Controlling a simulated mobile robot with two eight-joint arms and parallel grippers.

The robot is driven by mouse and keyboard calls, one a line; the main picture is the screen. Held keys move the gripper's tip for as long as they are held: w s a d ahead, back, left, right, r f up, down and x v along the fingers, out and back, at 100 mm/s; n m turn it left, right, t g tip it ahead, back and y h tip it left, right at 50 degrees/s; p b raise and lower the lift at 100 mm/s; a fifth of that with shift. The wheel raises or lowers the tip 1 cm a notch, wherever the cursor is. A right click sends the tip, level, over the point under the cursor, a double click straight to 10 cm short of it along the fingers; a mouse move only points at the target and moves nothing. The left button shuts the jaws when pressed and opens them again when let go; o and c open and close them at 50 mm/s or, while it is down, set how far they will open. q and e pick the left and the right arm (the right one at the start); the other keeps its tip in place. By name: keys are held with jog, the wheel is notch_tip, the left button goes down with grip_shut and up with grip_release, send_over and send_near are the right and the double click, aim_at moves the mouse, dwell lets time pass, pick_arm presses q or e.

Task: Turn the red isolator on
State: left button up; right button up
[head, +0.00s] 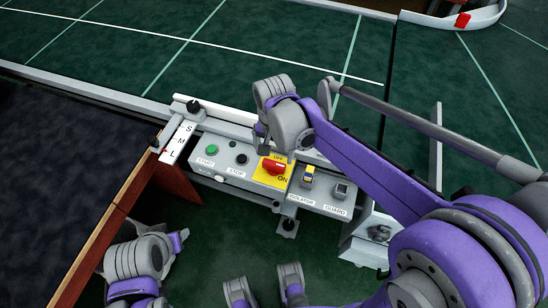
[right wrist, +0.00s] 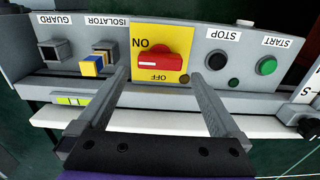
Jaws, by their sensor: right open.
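The red isolator (head: 275,167) is a red rotary handle on a yellow plate marked OFF and ON. In the right wrist view, upside down, the red handle (right wrist: 160,61) lies crosswise, with ON at its upper left and OFF below it. I cannot tell which mark it points to. My right gripper (head: 277,145) is above the plate in the head view. In the right wrist view its open fingers (right wrist: 158,75) reach toward the plate on either side of the handle, apart from it, with nothing held. My left arm shows at the lower left; its jaws cannot be made out.
The grey panel carries a green START button (head: 211,150), a black STOP button (head: 241,159), a yellow-and-blue block (head: 309,174) and a grey GUARD block (head: 341,189). A white S-M-L scale (head: 178,141) is at its left.

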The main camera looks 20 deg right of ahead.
aim_at(275, 164)
notch_tip(275, 164, up, 5)
dwell(0.6)
jog(key=s+d+r+n+t+p, duration=0.1)
jog(key=s+d+n+t+p, duration=0.1)
jog(key=s, duration=0.5)
jog(key=s+d+r+n+t+p, duration=0.2)
jog(key=s+d+n+t+p, duration=0.1)
jog(key=s+d+n+p, duration=0.1)
jog(key=s+n+p, duration=0.1)
jog(key=s+p, duration=0.1)
jog(key=s, duration=0.1)
jog(key=shift+d, duration=0.35)
dwell(1.4)
